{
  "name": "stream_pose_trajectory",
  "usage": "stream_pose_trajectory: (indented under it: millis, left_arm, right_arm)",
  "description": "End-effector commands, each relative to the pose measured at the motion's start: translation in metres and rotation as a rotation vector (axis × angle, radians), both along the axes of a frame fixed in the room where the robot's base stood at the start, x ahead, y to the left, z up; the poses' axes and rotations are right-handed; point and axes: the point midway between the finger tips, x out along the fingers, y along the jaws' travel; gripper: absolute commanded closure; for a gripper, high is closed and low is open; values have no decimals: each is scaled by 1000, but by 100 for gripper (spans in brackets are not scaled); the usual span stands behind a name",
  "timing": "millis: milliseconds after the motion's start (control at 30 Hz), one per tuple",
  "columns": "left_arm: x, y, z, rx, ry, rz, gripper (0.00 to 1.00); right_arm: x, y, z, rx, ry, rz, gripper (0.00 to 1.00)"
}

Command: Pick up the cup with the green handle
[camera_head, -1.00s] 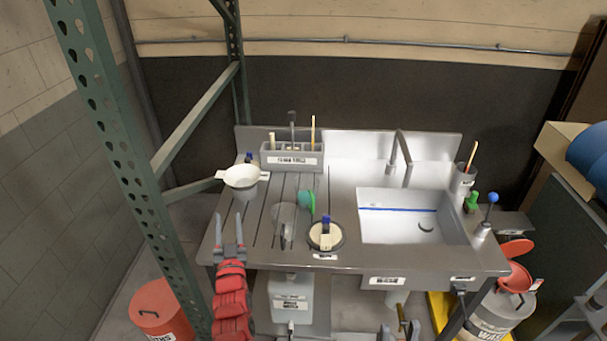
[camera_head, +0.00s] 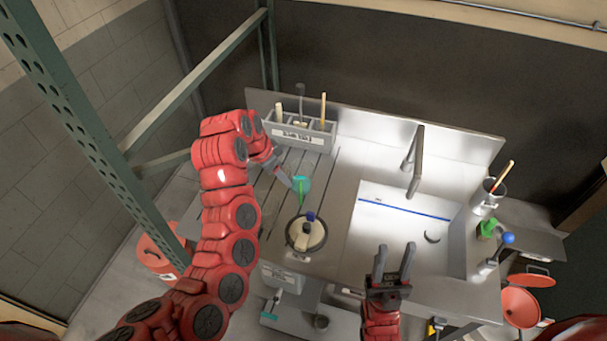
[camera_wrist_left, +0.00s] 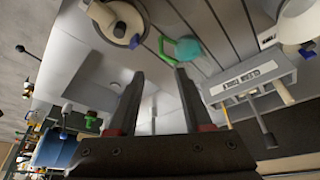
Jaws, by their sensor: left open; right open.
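The green-handled cup (camera_head: 302,186) stands on the grooved drainboard, left of the sink, with a rounded teal body. In the left wrist view its green handle (camera_wrist_left: 166,50) is a loop beside the teal body (camera_wrist_left: 188,50). My left gripper (camera_head: 284,178) reaches in from the left, low over the drainboard close to the cup. In the left wrist view its open fingers (camera_wrist_left: 158,72) point toward the cup, just short of the handle, with nothing between them. My right gripper (camera_head: 394,256) is open and empty before the sink's front edge.
A round dish with a blue-tipped brush (camera_head: 306,234) sits just in front of the cup. The tool holder (camera_head: 300,138) stands behind. The sink (camera_head: 405,230) and tap (camera_head: 415,160) are right. A green rack upright (camera_head: 75,120) stands left. A white bowl (camera_wrist_left: 298,22) shows in the wrist view.

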Motion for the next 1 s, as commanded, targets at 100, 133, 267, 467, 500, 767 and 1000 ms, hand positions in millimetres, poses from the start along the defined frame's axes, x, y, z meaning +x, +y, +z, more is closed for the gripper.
stream_pose_trajectory:
  millis: [100, 133, 267, 467, 500, 767, 1000]
  left_arm:
    - [3, -5, -18, 2, -2, -1, 50]
    - [4, -6, -22, 3, -3, 1, 50]
    - [9, -12, -43, 5, -6, 1, 50]
    - [16, -23, -78, 4, -7, 1, 50]
    - [18, -25, -84, 3, -7, 1, 50]
    - [25, -36, -104, -1, -5, 5, 50]
    - [28, -42, -121, 0, -1, 4, 50]
  right_arm:
    - [0, 0, -11, 0, 0, 0, 56]
    - [0, 0, -14, 0, 0, 0, 56]
    - [0, 0, -31, 0, 0, 0, 56]
    - [0, 0, -67, 0, 0, 0, 56]
    - [0, 0, -74, 0, 0, 0, 56]
    - [0, 0, -59, 0, 0, 0, 56]
    - [0, 0, -50, 0, 0, 0, 56]
